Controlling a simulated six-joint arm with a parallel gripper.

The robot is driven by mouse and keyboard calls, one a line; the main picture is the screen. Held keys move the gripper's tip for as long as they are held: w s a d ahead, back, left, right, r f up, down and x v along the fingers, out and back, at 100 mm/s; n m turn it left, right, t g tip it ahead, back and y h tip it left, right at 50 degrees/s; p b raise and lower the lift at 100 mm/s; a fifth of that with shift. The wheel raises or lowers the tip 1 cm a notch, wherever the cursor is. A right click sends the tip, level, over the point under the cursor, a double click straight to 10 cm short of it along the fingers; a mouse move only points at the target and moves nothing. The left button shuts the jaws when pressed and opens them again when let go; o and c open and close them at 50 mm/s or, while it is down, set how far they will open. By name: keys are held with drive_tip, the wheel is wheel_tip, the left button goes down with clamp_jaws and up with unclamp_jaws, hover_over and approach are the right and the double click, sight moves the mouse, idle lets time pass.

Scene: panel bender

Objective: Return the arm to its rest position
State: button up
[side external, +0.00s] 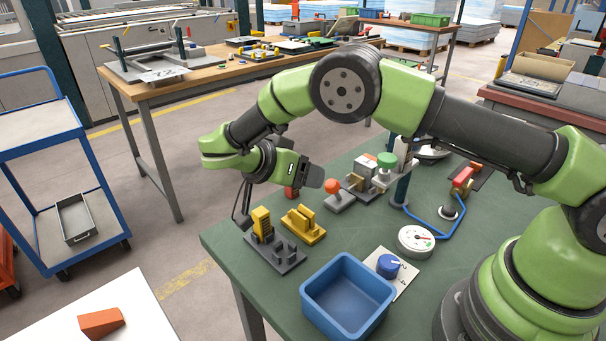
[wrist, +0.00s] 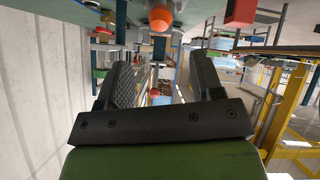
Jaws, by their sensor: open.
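My gripper (side external: 318,181) hangs at the end of my bent arm, above the left part of the green table (side external: 370,160). In the side external view its dark end points right and slightly down. In the wrist view the two dark fingers of my gripper (wrist: 160,75) stand apart with nothing held between them. An orange ball-shaped knob (side external: 333,186) is close to the gripper in the side view. An orange ball (wrist: 160,18) also shows at the top of the wrist view, beyond the fingertips.
On the green table are a blue bin (side external: 347,285), a white gauge (side external: 415,240), a blue knob (side external: 388,265), yellow blocks (side external: 303,224) and a red-handled valve (side external: 463,178). A blue cart (side external: 60,150) and a wooden workbench (side external: 230,70) stand apart, with floor between.

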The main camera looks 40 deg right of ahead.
drive_tip(key=s+d+r+n+t+y, duration=0.1)
drive_tip(key=s+r+n+y, duration=0.25)
drive_tip(key=r, duration=0.45)
drive_tip(key=s+d+r+n+t+y, duration=0.1)
drive_tip(key=s+r+n+y, duration=0.1)
drive_tip(key=s+r+y, duration=0.45)
drive_tip(key=s+a+r+n+t+y, duration=0.1)
drive_tip(key=s+r+n+t, duration=0.5)
drive_tip(key=s, duration=0.7)
drive_tip(key=shift+y, duration=0.9)
